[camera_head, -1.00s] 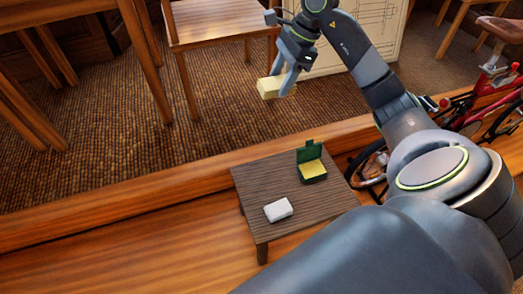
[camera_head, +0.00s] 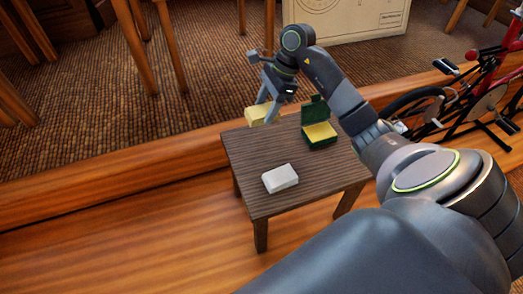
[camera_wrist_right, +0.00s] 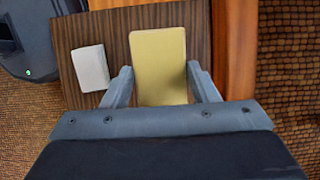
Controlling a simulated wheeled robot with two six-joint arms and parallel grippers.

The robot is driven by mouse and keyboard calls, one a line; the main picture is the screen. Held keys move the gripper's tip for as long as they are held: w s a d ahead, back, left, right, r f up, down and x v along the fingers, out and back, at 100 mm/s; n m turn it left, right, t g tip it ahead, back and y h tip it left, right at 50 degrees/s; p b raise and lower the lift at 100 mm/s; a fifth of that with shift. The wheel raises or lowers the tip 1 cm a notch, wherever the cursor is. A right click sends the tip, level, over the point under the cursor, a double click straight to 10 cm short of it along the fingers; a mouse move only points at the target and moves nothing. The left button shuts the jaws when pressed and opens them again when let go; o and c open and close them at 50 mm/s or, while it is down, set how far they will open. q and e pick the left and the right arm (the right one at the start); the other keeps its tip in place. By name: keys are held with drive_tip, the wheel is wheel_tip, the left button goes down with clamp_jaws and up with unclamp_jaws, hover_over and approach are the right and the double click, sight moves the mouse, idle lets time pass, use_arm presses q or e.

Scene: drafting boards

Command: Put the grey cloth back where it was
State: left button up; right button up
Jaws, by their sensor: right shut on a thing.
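A pale grey-white folded piece (camera_head: 280,179), possibly the grey cloth, lies on the small dark wooden table (camera_head: 255,150). It also shows in the right wrist view (camera_wrist_right: 90,67), left of my fingers. I cannot tell its material. My right gripper (camera_head: 268,113) is shut on a yellow block (camera_head: 257,116), held in the air by the table's far left edge. The wrist view shows the block (camera_wrist_right: 158,65) between both fingers (camera_wrist_right: 160,86). My left gripper is not in view.
An open green box (camera_head: 322,143) with a yellow inside stands at the table's far right, its lid upright. A red bicycle (camera_head: 487,84) stands at the right. The table's left half is mostly clear.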

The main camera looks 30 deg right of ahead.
sight(261, 144)
drive_tip(key=shift+f, duration=0.9)
wheel_tip(261, 144, down, 9)
drive_tip(key=shift+a+f+b, duration=0.1)
drive_tip(key=shift+b, duration=0.7)
drive_tip(key=shift+f, duration=0.15)
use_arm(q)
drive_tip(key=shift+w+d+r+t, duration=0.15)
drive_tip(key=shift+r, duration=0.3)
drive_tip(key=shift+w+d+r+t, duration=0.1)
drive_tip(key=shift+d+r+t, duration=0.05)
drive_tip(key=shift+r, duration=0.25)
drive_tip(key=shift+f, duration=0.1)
use_arm(e)
drive_tip(key=shift+f, duration=0.15)
drive_tip(key=o, duration=0.9)
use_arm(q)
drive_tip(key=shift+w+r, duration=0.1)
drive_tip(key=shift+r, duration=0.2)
use_arm(e)
drive_tip(key=shift+o, duration=0.2)
